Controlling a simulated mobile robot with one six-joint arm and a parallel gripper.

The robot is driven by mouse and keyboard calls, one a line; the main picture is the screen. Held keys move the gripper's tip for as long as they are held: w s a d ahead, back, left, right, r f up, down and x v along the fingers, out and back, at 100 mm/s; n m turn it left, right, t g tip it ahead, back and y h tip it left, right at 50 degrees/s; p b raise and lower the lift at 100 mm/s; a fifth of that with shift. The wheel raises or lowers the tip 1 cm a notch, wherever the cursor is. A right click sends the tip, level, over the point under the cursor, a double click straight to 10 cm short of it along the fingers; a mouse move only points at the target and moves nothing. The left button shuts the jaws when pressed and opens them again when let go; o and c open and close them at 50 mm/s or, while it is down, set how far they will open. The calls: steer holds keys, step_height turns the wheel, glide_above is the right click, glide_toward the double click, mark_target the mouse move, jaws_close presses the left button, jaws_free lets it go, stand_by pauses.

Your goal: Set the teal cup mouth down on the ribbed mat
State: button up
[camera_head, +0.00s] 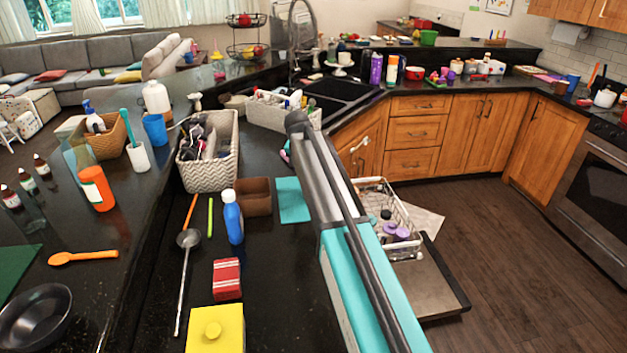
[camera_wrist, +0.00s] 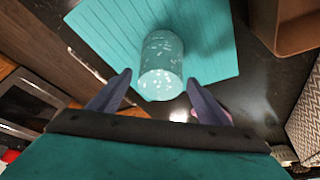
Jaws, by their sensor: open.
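The teal cup (camera_wrist: 162,60), with pale speckles, stands on the teal ribbed mat (camera_wrist: 215,50) in the wrist view. Its round end toward the camera looks closed, so it appears mouth down. My gripper (camera_wrist: 158,78) is open, with one dark finger on each side of the cup's near end. Gaps show beside the cup, and neither finger clearly touches it. In the head view the mat (camera_head: 291,203) lies partly beside my arm, which hides the cup and the fingertips.
A brown box (camera_head: 254,196) stands left of the mat, with a blue bottle (camera_head: 232,218) close by. A woven basket (camera_head: 208,155) stands behind them. A white wire rack (camera_head: 390,215) is right of my arm. Dark counter shows around the mat.

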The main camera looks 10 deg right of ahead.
steer(key=b+v, duration=0.2)
steer(key=v, duration=0.9)
stand_by(0.3)
steer(key=shift+s, duration=0.1)
stand_by(0.5)
